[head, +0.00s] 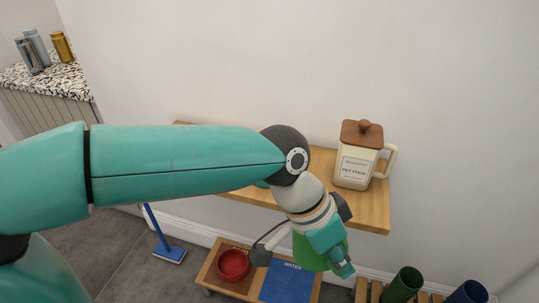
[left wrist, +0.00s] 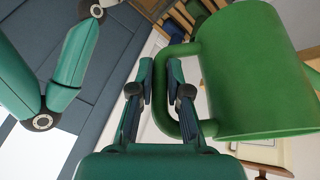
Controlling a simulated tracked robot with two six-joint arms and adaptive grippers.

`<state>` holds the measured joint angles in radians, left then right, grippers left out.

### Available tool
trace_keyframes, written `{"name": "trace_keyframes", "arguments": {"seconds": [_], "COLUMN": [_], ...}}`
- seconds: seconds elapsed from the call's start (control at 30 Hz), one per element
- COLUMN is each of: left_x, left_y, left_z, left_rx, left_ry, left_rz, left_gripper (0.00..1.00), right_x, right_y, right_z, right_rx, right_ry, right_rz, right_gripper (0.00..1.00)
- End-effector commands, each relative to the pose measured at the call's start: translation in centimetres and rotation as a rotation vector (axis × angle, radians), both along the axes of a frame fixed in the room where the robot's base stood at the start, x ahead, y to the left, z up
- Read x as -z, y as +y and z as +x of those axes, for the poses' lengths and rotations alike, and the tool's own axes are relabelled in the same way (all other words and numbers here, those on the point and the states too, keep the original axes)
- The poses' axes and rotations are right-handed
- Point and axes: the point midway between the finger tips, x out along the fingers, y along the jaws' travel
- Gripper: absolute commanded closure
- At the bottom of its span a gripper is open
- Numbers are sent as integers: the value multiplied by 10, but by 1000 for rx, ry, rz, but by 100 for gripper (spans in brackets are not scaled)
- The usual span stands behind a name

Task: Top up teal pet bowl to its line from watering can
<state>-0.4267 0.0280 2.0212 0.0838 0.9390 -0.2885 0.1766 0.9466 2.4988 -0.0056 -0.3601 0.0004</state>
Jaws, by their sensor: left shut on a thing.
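My left gripper (head: 341,266) points down in front of the wooden shelf. In the left wrist view its fingers (left wrist: 160,78) are closed around the handle of the green watering can (left wrist: 255,75). In the head view the can (head: 308,256) is partly hidden behind the gripper, above the floor tray. A blue mat (head: 287,285) marked WATER lies on the tray. No teal bowl can be made out; a small teal patch (head: 262,184) by my arm's joint is too covered to identify. My right gripper is not in view.
A red bowl (head: 233,265) stands on the wooden tray (head: 210,272), left of the mat. A pet food jar (head: 355,165) stands on the shelf (head: 377,212). A blue-based broom (head: 169,254) is at left.

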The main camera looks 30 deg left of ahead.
Motion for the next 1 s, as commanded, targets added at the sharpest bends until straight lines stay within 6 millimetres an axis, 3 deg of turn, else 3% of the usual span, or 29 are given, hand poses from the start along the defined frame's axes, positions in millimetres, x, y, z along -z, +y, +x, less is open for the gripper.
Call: {"name": "trace_keyframes", "arguments": {"seconds": [1.0], "left_x": [-6], "left_y": [3], "left_z": [4], "left_rx": [-1], "left_ry": [16], "left_rz": [-28], "left_gripper": [100], "right_x": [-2], "right_y": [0], "right_z": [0], "right_rx": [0], "right_ry": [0], "right_rz": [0], "right_gripper": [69]}}
